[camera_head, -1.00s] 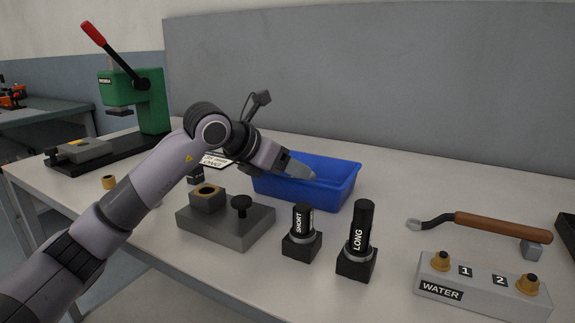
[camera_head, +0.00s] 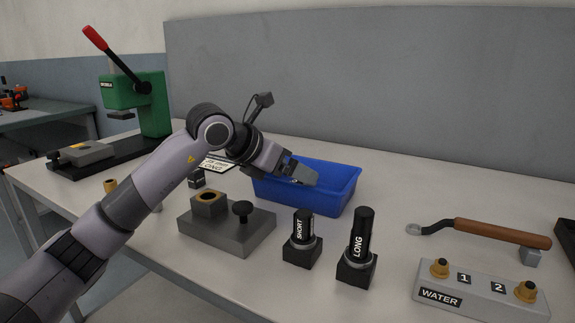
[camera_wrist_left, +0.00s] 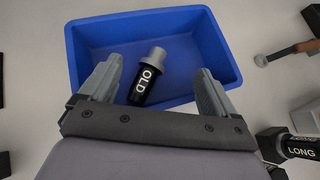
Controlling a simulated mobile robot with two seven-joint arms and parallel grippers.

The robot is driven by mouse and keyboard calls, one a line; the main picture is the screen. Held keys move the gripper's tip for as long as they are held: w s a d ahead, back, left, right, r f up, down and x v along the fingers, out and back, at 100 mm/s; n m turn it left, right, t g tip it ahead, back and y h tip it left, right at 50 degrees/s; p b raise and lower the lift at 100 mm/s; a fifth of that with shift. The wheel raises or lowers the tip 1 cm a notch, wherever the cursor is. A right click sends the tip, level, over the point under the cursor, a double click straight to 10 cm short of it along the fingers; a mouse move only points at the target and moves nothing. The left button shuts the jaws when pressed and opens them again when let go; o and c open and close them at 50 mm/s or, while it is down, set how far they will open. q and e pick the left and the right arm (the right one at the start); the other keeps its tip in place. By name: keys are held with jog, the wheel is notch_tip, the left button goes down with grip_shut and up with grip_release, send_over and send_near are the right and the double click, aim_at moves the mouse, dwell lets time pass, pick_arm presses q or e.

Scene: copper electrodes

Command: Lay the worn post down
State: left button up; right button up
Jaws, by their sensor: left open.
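The worn post (camera_wrist_left: 147,77), a black cylinder marked OLD with a grey end, lies tilted on its side inside the blue tray (camera_wrist_left: 229,67) in the left wrist view. My left gripper (camera_wrist_left: 157,85) is open above the tray, with one finger on each side of the post and a gap around it. In the head view the left gripper (camera_head: 303,174) is over the blue tray (camera_head: 335,203); the post is hidden there. My right gripper is not in view.
The SHORT post (camera_head: 303,228) and LONG post (camera_head: 362,235) stand in black blocks in front of the tray. A grey fixture (camera_head: 228,236) is at left, a green press (camera_head: 140,95) behind it. A wooden-handled wrench (camera_head: 500,233) and WATER block (camera_head: 480,291) are at right.

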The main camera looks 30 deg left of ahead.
pick_arm(q)
notch_tip(320, 180, up, 6)
jog(key=p, duration=0.4)
jog(key=shift+a+r, duration=0.15)
jog(key=shift+a, duration=0.05)
